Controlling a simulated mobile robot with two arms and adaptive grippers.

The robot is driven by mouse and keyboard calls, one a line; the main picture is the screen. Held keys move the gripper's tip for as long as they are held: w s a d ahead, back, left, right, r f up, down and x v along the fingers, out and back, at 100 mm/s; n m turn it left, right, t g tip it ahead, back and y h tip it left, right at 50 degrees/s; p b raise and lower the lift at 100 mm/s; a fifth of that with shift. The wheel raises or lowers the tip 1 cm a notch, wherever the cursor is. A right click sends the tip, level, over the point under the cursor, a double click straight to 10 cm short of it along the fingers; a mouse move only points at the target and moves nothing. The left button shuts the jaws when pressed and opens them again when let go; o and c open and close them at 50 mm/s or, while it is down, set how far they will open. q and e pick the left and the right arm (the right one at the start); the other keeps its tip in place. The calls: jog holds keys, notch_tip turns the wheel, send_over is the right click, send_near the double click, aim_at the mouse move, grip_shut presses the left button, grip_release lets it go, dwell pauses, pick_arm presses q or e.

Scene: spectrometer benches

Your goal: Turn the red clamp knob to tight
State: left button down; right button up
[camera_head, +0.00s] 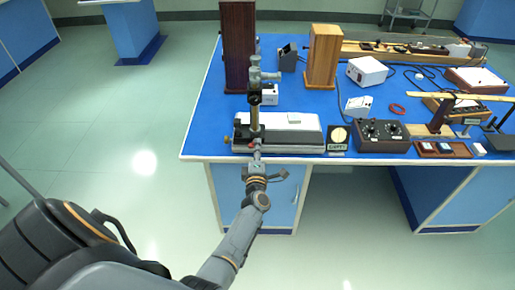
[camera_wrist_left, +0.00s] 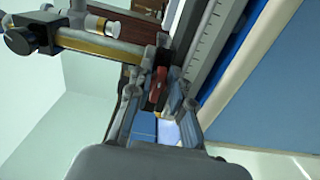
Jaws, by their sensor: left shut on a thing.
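The red clamp knob (camera_wrist_left: 158,85) sits at the base of the instrument's post in the left wrist view. My left gripper (camera_wrist_left: 158,100) is closed on it, with a finger on each side. In the head view my left gripper (camera_head: 256,160) reaches the front edge of the bench, at the near side of the instrument's grey base (camera_head: 290,138). The brass and grey post (camera_head: 255,116) stands upright on that base, and a scale (camera_wrist_left: 209,35) runs along the base in the wrist view. The gripper partly hides the knob. My right gripper is not in view.
The blue bench top (camera_head: 205,115) carries a dark wooden block (camera_head: 238,45) behind the post. The floor in front of the bench is clear.

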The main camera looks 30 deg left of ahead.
pick_arm(q)
jog(key=c, duration=1.3)
grip_release()
jog(key=shift+f, duration=0.1)
jog(key=shift+o, duration=0.5)
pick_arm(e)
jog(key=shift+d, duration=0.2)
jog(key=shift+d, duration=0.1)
